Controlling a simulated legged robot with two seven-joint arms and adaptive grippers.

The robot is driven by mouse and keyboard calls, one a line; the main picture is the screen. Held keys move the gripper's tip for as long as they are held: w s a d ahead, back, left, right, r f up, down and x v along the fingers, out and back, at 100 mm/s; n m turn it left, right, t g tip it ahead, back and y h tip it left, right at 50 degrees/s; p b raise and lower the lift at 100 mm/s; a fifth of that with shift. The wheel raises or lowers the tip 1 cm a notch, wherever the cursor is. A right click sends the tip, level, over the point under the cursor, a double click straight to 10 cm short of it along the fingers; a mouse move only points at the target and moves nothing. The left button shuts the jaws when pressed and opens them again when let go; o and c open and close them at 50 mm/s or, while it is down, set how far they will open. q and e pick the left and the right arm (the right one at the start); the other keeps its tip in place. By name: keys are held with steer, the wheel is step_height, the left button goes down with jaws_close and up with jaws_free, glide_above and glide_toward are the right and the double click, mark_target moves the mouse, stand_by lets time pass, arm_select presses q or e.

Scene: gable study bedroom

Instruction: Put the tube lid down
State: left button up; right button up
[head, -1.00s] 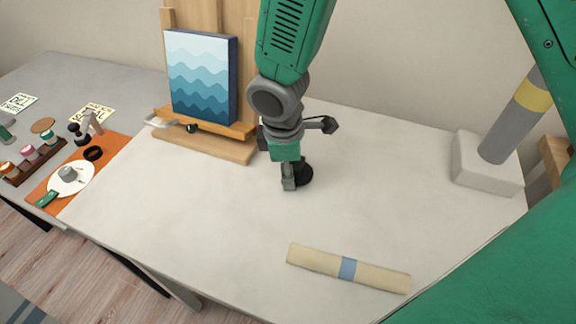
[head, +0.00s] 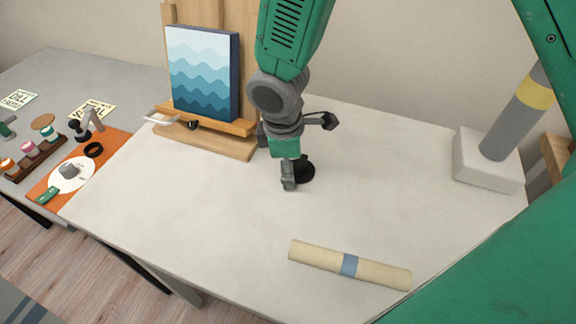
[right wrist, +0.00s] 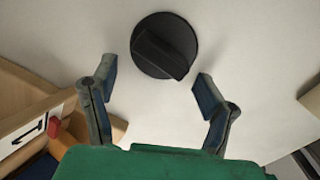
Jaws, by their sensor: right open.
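The tube lid (head: 304,173) is a black disc lying on the pale table. In the right wrist view the lid (right wrist: 150,36) shows a raised bar across its top. My right gripper (head: 289,180) is close to the lid in the head view and partly covers it. In the right wrist view my right gripper (right wrist: 154,85) is open, with its fingers apart and nothing held between them; the lid lies just past the fingertips. A grey tube (head: 512,127) with a yellow band leans in a white block at the right. My left gripper is not in view.
An easel (head: 205,140) with a blue wave picture (head: 202,75) stands behind my right gripper. A rolled cream sheet (head: 310,256) with a blue band lies near the front edge. An orange mat (head: 112,147) with small items lies left.

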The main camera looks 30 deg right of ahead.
step_height(320, 180, up, 12)
steer(key=a+p, duration=0.1)
steer(key=p, duration=0.1)
steer(key=shift+s+r, duration=0.2)
steer(key=shift+s, duration=0.1)
steer(key=shift+a, duration=0.1)
